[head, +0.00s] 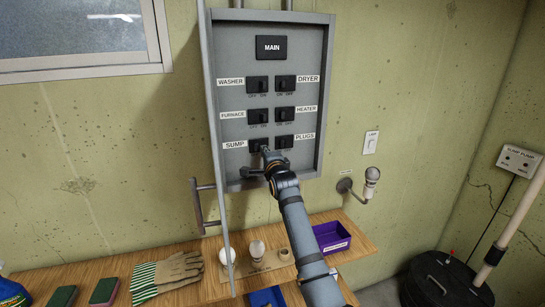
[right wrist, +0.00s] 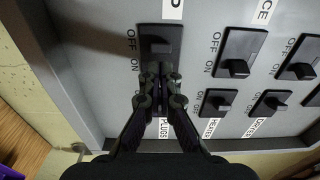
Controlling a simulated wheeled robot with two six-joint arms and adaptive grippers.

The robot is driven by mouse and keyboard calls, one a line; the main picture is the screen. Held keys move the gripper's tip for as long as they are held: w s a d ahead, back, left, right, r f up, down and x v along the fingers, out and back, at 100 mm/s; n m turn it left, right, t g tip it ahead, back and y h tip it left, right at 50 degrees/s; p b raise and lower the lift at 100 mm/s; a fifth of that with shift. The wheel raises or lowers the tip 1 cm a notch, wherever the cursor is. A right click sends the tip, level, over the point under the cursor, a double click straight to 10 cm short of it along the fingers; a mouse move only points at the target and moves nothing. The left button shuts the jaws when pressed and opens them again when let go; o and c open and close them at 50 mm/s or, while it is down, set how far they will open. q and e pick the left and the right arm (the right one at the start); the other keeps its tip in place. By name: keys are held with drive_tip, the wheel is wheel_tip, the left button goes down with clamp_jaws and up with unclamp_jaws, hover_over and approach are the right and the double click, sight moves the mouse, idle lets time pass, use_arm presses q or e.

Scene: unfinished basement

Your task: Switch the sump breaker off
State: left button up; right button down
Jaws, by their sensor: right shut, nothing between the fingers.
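The grey breaker panel (head: 232,100) hangs on the wall with its door (head: 214,150) swung open, seen nearly edge-on. The black sump breaker (head: 256,146) is in the bottom left row, beside its SUMP label (head: 235,145). My right gripper (head: 268,155) is shut and empty, close in front of the panel at the sump breaker's lower right. In the right wrist view its fingertips (right wrist: 160,73) lie over the ON side of the sump breaker (right wrist: 160,36). Contact and the exact switch position are unclear. My left gripper is out of view.
The plugs breaker (head: 285,141) is close right of the gripper, mostly hidden by fingers in the wrist view. Other breakers sit above. Below is a wooden shelf (head: 350,262) with gloves (head: 170,272) and a purple bin (head: 331,236). A bulb lamp (head: 371,177) juts out right.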

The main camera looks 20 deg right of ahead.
drive_tip(key=s, duration=1.1)
drive_tip(key=shift+a+f, duration=0.1)
